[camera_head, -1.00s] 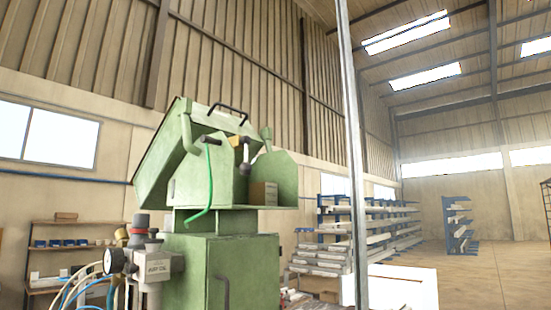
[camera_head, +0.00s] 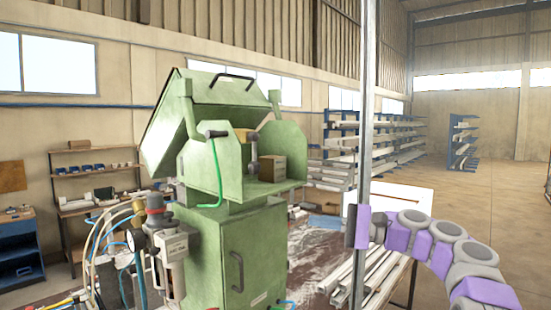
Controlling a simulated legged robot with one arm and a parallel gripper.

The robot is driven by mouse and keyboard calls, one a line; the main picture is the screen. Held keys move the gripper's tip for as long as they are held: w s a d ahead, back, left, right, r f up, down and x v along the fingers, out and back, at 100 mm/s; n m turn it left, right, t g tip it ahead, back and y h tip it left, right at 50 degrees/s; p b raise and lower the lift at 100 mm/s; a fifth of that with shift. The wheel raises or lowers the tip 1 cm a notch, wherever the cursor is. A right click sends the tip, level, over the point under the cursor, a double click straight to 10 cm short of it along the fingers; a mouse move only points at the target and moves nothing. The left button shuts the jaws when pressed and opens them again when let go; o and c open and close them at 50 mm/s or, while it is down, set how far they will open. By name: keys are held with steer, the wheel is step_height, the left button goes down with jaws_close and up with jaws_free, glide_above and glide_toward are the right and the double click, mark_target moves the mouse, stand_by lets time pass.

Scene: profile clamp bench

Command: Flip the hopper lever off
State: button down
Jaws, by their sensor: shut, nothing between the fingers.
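The green machine (camera_head: 250,250) stands left of centre, with a tilted green hood (camera_head: 165,125) on top. A dark-gripped handle (camera_head: 214,134) sticks out at its upper front, with a bent green tube (camera_head: 217,170) hanging below it. No part is marked as the hopper lever, so I cannot tell which it is. My gripper (camera_head: 357,226) is shut and empty at the right, at the end of my purple and grey arm. It overlaps the metal post in the picture and is well apart from the machine. Whether it touches the post is unclear.
A thin upright metal post (camera_head: 369,110) stands between the machine and my arm. Pale profiles (camera_head: 365,275) lie on the bench at right. Open floor (camera_head: 500,200) lies farther right.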

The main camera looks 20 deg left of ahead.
mark_target(254, 153)
step_height(254, 153, up, 7)
steer(key=d+n+g+y+p, duration=0.1)
steer(key=n+g+p, duration=0.1)
steer(key=p, duration=0.2)
steer(key=shift+w+d+g+y, duration=0.3)
steer(key=shift+d, duration=0.05)
steer(key=shift+a, duration=0.15)
steer(key=s+r+b+x, duration=0.1)
steer(key=s+x, duration=0.1)
steer(key=x, duration=1)
steer(key=shift+s, duration=0.45)
steer(key=shift+s+f+b, duration=0.1)
steer(key=shift+f+b, duration=0.05)
steer(key=shift+b, duration=1)
